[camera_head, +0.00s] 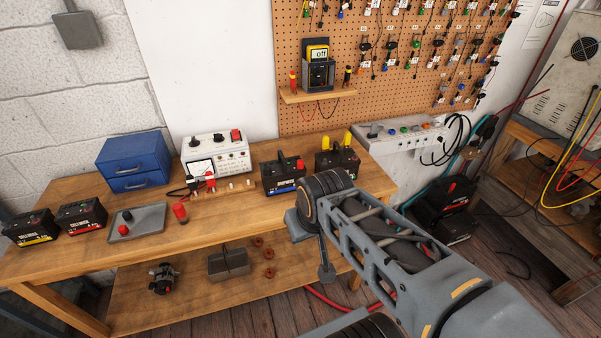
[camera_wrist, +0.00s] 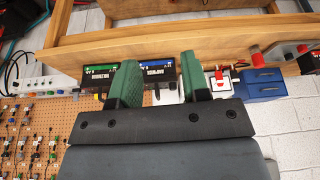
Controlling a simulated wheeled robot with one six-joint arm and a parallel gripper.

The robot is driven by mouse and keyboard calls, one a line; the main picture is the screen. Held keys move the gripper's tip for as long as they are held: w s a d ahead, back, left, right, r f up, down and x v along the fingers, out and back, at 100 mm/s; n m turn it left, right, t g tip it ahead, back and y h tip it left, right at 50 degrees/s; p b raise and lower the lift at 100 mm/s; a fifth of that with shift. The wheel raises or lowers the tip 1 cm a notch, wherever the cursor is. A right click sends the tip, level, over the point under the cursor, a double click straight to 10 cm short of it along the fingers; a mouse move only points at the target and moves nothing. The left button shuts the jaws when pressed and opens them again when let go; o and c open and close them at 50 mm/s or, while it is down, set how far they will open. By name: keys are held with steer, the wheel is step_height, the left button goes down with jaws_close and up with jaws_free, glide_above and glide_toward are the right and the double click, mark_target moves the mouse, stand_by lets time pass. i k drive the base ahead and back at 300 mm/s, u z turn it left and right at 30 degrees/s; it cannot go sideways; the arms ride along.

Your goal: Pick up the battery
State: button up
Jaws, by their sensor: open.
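Several black batteries stand on the wooden bench. In the head view, one with a blue label (camera_head: 283,178) and one with yellow terminal caps (camera_head: 338,161) are near the bench's right end. A red-label battery (camera_head: 80,215) and a yellow-label battery (camera_head: 29,228) stand at the left. The wrist view is upside down; it shows the blue-label battery (camera_wrist: 159,74) beyond my gripper (camera_wrist: 158,68), partly between the green fingers in the picture. A green-label battery (camera_wrist: 97,80) is beside it, partly covered by a finger. My gripper is open and empty. My arm hides it in the head view.
The wooden bench (camera_head: 225,208) carries a grey tray (camera_head: 150,217), a blue drawer box (camera_head: 134,160) and a white power unit (camera_head: 217,153). A small shelf (camera_head: 317,95) with a meter juts from the pegboard (camera_head: 400,60). The lower shelf (camera_head: 200,292) holds loose parts.

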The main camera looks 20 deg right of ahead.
mark_target(284, 178)
steer(key=z, duration=0.15)
steer(key=i, duration=0.5)
steer(key=u, duration=0.25)
steer(key=k, duration=0.3)
steer(key=u, duration=1.35)
steer(key=i, duration=0.7)
steer(key=z, duration=0.4)
